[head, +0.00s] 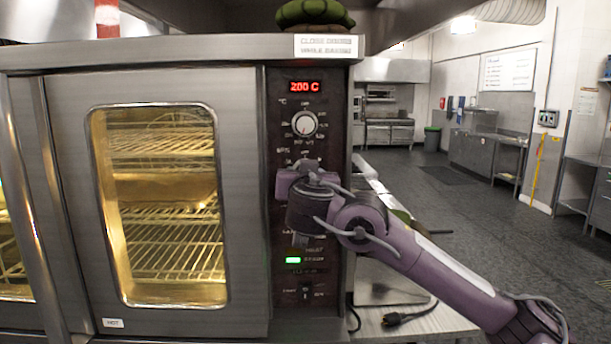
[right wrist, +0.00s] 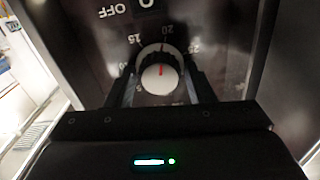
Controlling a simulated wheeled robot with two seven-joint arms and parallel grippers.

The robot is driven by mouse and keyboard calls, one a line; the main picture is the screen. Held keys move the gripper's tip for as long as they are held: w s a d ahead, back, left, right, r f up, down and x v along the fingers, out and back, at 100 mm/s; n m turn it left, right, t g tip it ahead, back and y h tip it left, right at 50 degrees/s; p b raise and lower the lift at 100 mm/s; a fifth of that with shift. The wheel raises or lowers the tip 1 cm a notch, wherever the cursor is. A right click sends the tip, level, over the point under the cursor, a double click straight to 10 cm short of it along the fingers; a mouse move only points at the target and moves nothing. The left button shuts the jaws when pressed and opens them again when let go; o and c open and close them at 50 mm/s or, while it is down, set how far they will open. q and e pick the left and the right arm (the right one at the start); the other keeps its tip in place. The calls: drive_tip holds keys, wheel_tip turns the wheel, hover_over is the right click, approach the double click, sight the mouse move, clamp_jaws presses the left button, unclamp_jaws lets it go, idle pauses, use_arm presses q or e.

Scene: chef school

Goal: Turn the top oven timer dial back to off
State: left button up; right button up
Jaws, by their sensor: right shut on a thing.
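The timer dial (right wrist: 160,77) is a round knob with a pale face, a dark ridged rim and a red pointer mark. In the right wrist view its pointer is aimed up, roughly toward the 20 mark. The word OFF shows upside down at the top left. My right gripper (right wrist: 160,88) is shut on the dial, one finger on each side of it. In the head view my right gripper (head: 298,184) is against the oven's control panel (head: 334,106), below the upper dial, and hides the dial it holds. My left gripper is not in view.
A white temperature dial (head: 304,124) sits just above my gripper, under a red display (head: 304,87) reading 200 C. A green light (head: 293,260) and a switch (head: 305,293) lie below. The lit oven door (head: 240,270) is closed at left. Open floor lies at right.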

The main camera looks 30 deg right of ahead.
drive_tip(key=shift+f+m+b, duration=0.15)
drive_tip(key=shift+m+b, duration=1.4)
drive_tip(key=shift+m, duration=6.7)
drive_tip(key=shift+f+m+b, duration=0.1)
drive_tip(key=shift+m+b, duration=1.45)
drive_tip(key=shift+m, duration=6.7)
drive_tip(key=shift+r, duration=0.1)
